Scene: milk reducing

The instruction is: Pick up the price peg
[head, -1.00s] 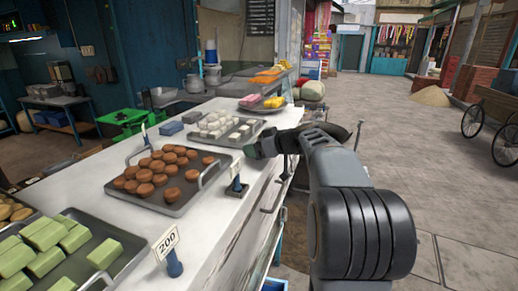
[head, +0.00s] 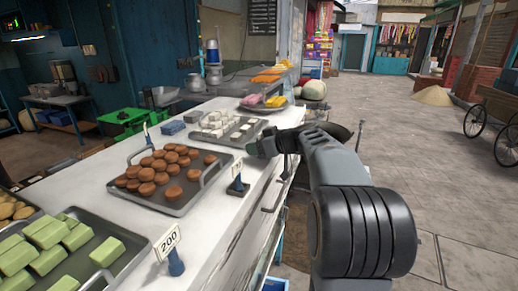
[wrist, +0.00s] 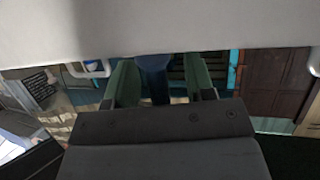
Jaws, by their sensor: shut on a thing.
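My gripper (head: 266,144) is low over the right edge of the white counter (head: 220,225), beyond the brown sweets. In the wrist view its two green fingers (wrist: 160,82) stand on either side of a dark blue price peg (wrist: 153,72) and are shut on it. The peg's upper part is hidden behind a pale surface across the top of that view. Other blue price pegs stand on the counter: one with a "200" card (head: 174,262) in front and one with a small card (head: 237,186) beside the brown sweets.
Trays of green blocks (head: 125,262), brown sweets (head: 196,200) and white pieces (head: 247,137) cover much of the counter. A plate (head: 277,108) of pink and yellow sweets is farther back. Open paved floor (head: 420,170) lies to the right, with a cart (head: 495,105).

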